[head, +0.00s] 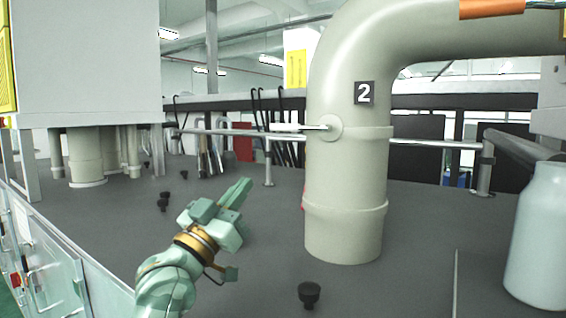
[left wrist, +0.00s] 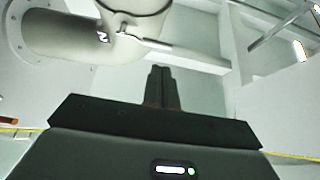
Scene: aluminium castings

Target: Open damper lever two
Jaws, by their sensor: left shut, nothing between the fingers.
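The thick beige duct (head: 345,185) marked with a black number 2 plate (head: 364,93) rises from the dark top and bends right. Damper lever two (head: 300,127) is a thin rod with a pale grip, pointing left and about level from a round hub (head: 328,127) on the duct. My left gripper (head: 245,184) is shut and empty, below and left of the lever, clear of it and of the duct. In the left wrist view its closed fingers (left wrist: 161,75) point towards the duct (left wrist: 60,36) and its number plate (left wrist: 103,37). The right gripper is out of view.
A metal rail (head: 430,144) runs behind the duct. Black knobs (head: 309,294) stick up from the dark top (head: 250,270). A pale rounded cylinder (head: 540,240) stands at the right edge. A large grey box (head: 85,70) is at the upper left.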

